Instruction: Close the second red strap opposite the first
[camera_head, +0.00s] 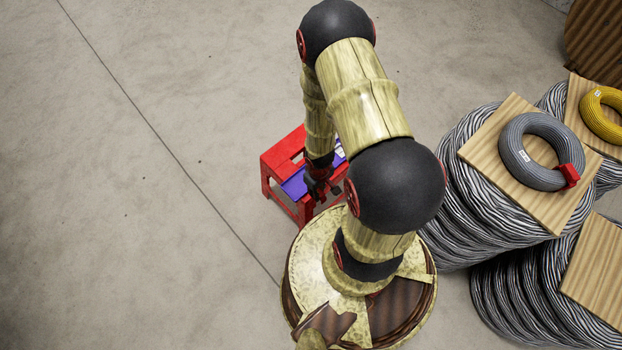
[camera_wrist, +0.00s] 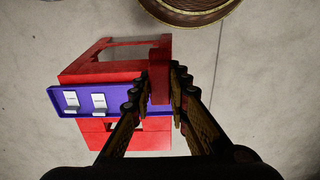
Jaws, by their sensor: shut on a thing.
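A grey cable coil (camera_head: 520,151) lies on a wooden board at the right in the head view. One red strap (camera_head: 569,176) is around its lower right side, and no strap shows on the opposite side. My gripper (camera_wrist: 158,78) is shut on a second red strap (camera_wrist: 158,68), upright between the fingertips in the wrist view. It is over the red stool (camera_wrist: 102,70), far left of the coil. In the head view my gripper (camera_head: 322,190) is small and dark, and the held strap cannot be made out.
A blue-purple tray (camera_wrist: 62,112) with two white labels (camera_wrist: 98,102) is on the stool. Large striped cable reels (camera_head: 455,215) fill the right side. A yellow coil (camera_head: 603,112) lies on another board (camera_head: 577,95). The floor at left is clear.

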